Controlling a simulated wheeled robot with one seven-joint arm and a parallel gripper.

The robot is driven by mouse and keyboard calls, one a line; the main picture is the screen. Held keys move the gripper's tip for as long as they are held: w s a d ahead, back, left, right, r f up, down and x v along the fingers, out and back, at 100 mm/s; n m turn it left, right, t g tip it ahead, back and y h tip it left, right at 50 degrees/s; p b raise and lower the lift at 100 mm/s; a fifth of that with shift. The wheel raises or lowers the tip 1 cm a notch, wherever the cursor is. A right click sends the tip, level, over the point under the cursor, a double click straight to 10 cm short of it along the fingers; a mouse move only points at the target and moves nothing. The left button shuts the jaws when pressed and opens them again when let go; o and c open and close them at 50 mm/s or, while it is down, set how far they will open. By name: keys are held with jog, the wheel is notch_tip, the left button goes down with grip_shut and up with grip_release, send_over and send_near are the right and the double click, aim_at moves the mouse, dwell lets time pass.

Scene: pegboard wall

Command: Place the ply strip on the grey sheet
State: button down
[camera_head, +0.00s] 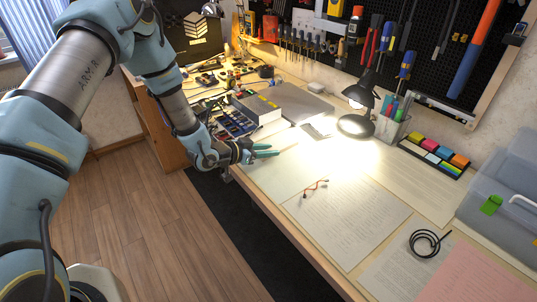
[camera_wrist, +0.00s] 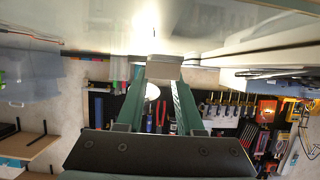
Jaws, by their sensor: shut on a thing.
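My gripper (camera_head: 266,151) is low over the near-left edge of the workbench, its green fingers pointing right across the pale papers. In the wrist view the two fingers are shut on a short brownish piece, the ply strip (camera_wrist: 163,70), held across the fingertips. In the head view I cannot make out the strip between the fingers. A grey sheet (camera_head: 309,105) lies flat farther back on the bench, just right of the white box and left of the lamp. The box hides part of it. My gripper is on the near side of the sheet, apart from it.
A white box (camera_head: 261,108) and a blue compartment tray (camera_head: 231,124) stand just behind my gripper. A lit desk lamp (camera_head: 358,123) and a pen holder (camera_head: 392,128) stand right of the sheet. The pegboard wall rises behind.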

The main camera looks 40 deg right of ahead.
jog(key=shift+f, duration=1.2)
jog(key=c, duration=0.5)
grip_release()
jog(key=shift+c, duration=0.2)
jog(key=b+v, duration=0.2)
jog(key=v, duration=1)
jog(key=shift+b, duration=0.3)
